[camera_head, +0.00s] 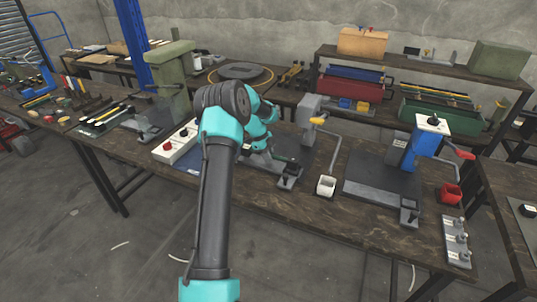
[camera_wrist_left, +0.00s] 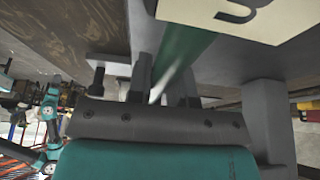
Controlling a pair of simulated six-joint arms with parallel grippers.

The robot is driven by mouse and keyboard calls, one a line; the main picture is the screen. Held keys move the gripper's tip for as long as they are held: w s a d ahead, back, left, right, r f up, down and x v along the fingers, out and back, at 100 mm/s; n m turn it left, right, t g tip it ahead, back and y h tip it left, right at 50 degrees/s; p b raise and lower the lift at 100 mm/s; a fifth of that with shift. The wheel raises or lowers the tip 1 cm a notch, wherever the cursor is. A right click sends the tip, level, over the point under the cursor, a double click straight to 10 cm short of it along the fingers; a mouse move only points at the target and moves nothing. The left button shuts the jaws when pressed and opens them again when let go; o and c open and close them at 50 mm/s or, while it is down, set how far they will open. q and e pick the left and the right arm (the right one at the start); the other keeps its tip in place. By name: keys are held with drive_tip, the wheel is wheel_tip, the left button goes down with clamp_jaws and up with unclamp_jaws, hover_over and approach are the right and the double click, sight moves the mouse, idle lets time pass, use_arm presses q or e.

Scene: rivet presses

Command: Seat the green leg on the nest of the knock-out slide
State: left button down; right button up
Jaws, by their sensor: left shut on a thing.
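The green leg (camera_wrist_left: 190,48) shows in the left wrist view as a smooth green bar, with its near part between the two fingers of my left gripper (camera_wrist_left: 170,90). My left gripper is shut on it. In the head view my left gripper (camera_head: 280,157) is low over the grey press base behind my forearm. Only a sliver of green shows there. A grey slide-like fixture (camera_head: 290,172) stands close in front of the gripper. Its nest cannot be made out, and I cannot tell whether the leg touches it. My right gripper is not in view.
A blue press (camera_head: 424,145) stands further right. A white switch box (camera_head: 176,142) is at left.

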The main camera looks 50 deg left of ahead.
use_arm(q)
drive_tip(key=shift+f, duration=0.7)
idle(0.7)
drive_tip(key=c, duration=0.9)
unclamp_jaws()
drive_tip(key=shift+c, duration=0.2)
drive_tip(key=v, duration=1.7)
drive_tip(key=shift+r, duration=0.25)
